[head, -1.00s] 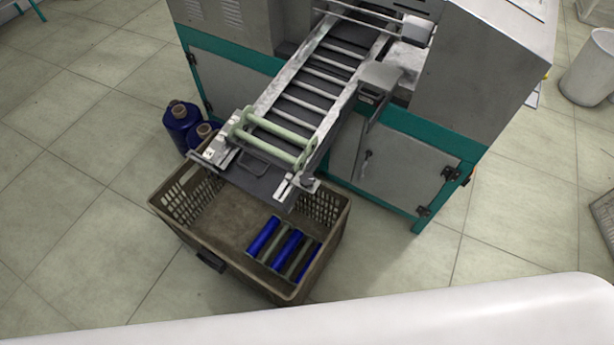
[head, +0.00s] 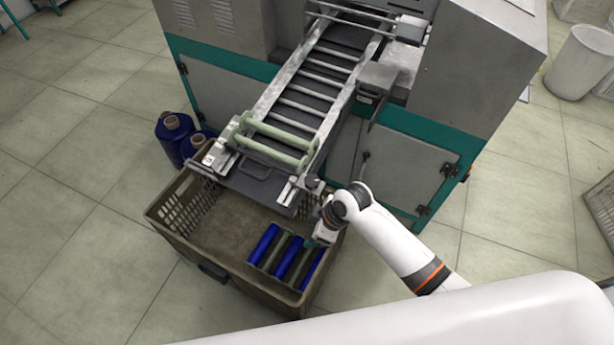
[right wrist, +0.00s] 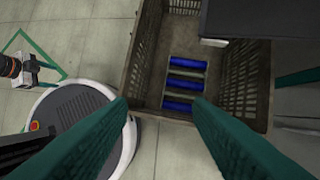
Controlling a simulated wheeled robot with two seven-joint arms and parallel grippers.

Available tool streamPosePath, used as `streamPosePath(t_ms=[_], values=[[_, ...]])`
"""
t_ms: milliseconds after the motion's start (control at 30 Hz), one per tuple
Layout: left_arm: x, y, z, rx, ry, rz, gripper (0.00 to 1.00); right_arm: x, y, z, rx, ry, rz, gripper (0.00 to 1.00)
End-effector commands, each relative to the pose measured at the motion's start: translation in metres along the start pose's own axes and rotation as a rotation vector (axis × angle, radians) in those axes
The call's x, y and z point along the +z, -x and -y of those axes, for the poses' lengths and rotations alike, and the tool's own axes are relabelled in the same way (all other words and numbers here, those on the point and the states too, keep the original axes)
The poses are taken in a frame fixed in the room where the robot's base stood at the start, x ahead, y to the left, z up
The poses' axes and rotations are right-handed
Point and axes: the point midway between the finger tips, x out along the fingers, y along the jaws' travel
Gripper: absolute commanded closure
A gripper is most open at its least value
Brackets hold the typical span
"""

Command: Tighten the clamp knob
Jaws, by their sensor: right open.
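The clamp at the near right corner of the roller chute is a pale metal bracket (head: 292,190). A small dark knob (head: 313,183) sits beside it, too small to make out its shape. My right gripper (head: 316,242) is below and near this corner, over the right side of the crate. In the right wrist view its two teal fingers (right wrist: 160,108) are spread with nothing between them. A pale part of the chute end (right wrist: 213,42) shows ahead of the fingers. My left gripper (right wrist: 35,60) seems to show at the left edge of the right wrist view.
A brown crate (head: 190,235) stands under the chute end, with several blue and green-grey rolls (head: 265,243) inside. Blue spools (head: 172,132) stand left of the machine (head: 420,165). Floor is clear at left.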

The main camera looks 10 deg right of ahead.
Motion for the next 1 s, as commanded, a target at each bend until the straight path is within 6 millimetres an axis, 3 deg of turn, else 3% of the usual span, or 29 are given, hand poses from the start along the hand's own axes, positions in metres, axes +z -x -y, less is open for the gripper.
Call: streamPosePath(t_ms=[167, 433, 667, 1000], values=[[0.000, -0.004, 0.000, 0.000, 0.000, 0.000, 0.36, 0.039, 0.046, -0.013, 0.065, 0.250, 0.013, 0.54], [0.000, -0.004, 0.000, 0.000, 0.000, 0.000, 0.36, 0.063, 0.065, 0.004, 0.154, 0.522, -0.009, 0.54], [0.000, -0.005, 0.001, -0.001, 0.001, 0.001, 0.36, 0.081, 0.098, 0.038, 0.248, 0.801, -0.041, 0.54], [0.000, -0.006, 0.001, -0.001, 0.000, 0.001, 0.36, 0.098, 0.187, 0.104, 0.387, 1.155, -0.053, 0.54]])
